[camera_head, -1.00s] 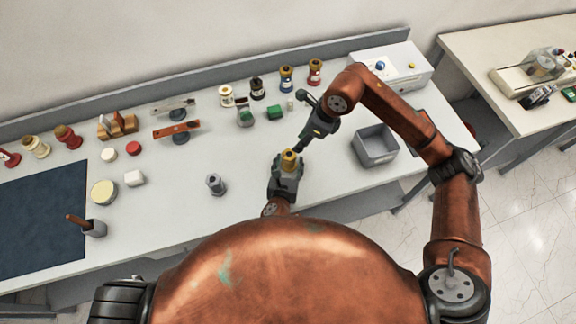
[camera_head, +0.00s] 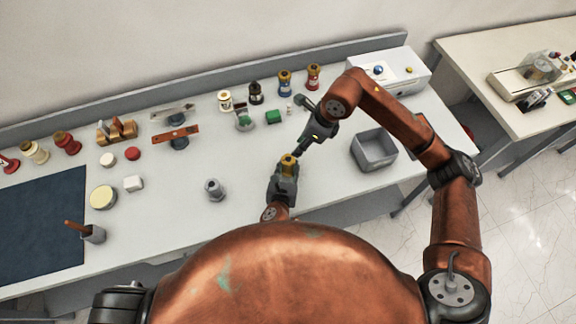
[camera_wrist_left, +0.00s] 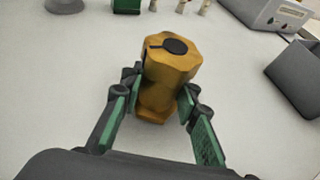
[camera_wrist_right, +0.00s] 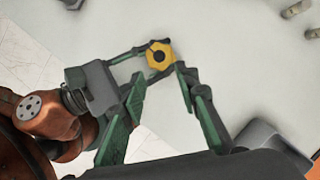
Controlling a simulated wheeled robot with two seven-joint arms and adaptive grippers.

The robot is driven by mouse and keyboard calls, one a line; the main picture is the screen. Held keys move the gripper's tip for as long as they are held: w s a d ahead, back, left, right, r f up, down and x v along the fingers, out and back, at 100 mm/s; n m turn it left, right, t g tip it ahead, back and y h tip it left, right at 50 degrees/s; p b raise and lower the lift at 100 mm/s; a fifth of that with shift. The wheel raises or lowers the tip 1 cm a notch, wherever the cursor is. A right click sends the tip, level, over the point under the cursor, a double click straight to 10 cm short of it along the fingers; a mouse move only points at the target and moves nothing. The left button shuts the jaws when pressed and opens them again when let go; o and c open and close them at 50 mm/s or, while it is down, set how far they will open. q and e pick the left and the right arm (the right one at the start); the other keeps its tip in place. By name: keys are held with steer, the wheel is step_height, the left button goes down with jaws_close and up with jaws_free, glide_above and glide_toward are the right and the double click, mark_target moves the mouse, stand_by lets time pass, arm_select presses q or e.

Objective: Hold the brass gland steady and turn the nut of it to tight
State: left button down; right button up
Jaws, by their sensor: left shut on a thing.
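The brass gland (camera_head: 288,165) stands upright in the jaws of my left gripper (camera_head: 284,182), above the bench. In the left wrist view the gland (camera_wrist_left: 155,100) sits between the green-padded fingers, its hex nut (camera_wrist_left: 172,58) at the top with a dark round centre. My right gripper (camera_head: 303,149) reaches down from the upper right, close to the gland's top. In the right wrist view the nut (camera_wrist_right: 160,55) lies just beyond and between the right gripper's fingertips (camera_wrist_right: 161,76), which are apart. Whether they touch the nut cannot be told.
A grey bin (camera_head: 374,150) stands right of the grippers, and a grey fitting (camera_head: 214,189) stands to their left. A green block (camera_head: 274,117) and several coloured bushings stand behind. A white box (camera_head: 380,73) is at the back right. The bench around the gland is clear.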

mark_target(288, 159)
steer(key=shift+o, duration=1.1)
steer(key=shift+a, duration=0.1)
steer(key=shift+o, duration=0.8)
steer(key=shift+a+r+n, duration=0.1)
steer(key=shift+a+n, duration=0.15)
steer(key=shift+n, duration=0.25)
steer(key=o, duration=0.3)
steer(key=n, duration=0.1)
steer(key=a+n+h, duration=0.1)
steer(key=n, duration=0.1)
steer(key=a+n+g+h, duration=0.1)
steer(key=shift+w+a+r+n, duration=0.25)
steer(key=shift+w+r+n, duration=0.05)
steer(key=shift+r+n, duration=0.1)
steer(key=f+n, duration=0.1)
steer(key=f, duration=0.2)
steer(key=f+n+h, duration=0.1)
steer(key=f, duration=0.3)
steer(key=f+n, duration=0.1)
steer(key=f, duration=0.3)
steer(key=shift+w+a+n+h, duration=0.3)
steer(key=shift+a+n+h, duration=0.05)
steer(key=shift+n+h, duration=0.05)
steer(key=shift+r, duration=0.1)
steer(key=c, duration=1.1)
